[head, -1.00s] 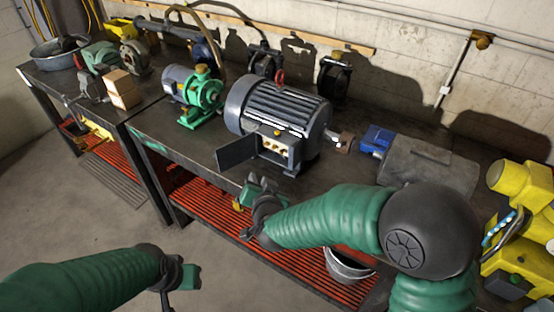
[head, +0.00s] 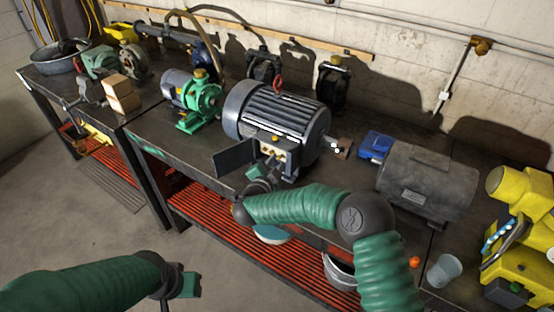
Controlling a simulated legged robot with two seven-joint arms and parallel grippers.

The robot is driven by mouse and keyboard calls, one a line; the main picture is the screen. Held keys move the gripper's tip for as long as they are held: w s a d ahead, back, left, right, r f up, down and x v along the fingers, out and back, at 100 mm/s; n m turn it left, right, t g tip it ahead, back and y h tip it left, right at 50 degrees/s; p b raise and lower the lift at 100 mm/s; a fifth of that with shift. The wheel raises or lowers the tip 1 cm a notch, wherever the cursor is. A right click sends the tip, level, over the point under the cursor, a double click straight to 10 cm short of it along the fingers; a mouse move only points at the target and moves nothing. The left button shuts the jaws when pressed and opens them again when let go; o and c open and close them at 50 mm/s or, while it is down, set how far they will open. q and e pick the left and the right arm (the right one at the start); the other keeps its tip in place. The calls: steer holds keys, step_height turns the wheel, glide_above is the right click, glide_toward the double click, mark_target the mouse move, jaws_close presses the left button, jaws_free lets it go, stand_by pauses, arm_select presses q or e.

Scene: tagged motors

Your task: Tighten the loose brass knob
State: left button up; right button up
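The large grey motor (head: 285,118) stands on the bench with a red lifting eye on top. Its terminal box (head: 291,154) faces me, with the dark cover (head: 236,156) swung open to the left. Small brass knobs (head: 267,150) show inside the box; which one is loose I cannot tell. My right gripper (head: 268,170) is just in front of and below the box opening, close to the knobs. Contact and the finger gap are too small to make out. My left gripper (head: 190,281) hangs low over the floor, away from the bench; its finger gap is unclear.
A green pump (head: 203,98) stands left of the motor. A blue box (head: 376,144) and a dark grey motor (head: 428,180) are to its right. A yellow machine (head: 522,235) and a grey cup (head: 443,270) are at the right. Red slatted shelving (head: 215,215) runs below the bench.

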steer(key=shift+x, duration=1.05)
steer(key=shift+a, duration=0.1)
jaws_close()
steer(key=shift+f+b, duration=0.15)
steer(key=shift+b, duration=0.45)
steer(key=shift+f+m+t+y+b, duration=0.2)
steer(key=shift+m+t+b, duration=0.45)
steer(key=shift+m+b, duration=1.45)
steer(key=shift+f+m+t+y+b, duration=0.15)
steer(key=shift+m+t+b, duration=0.5)
steer(key=shift+b, duration=2.8)
steer(key=shift+r, duration=0.1)
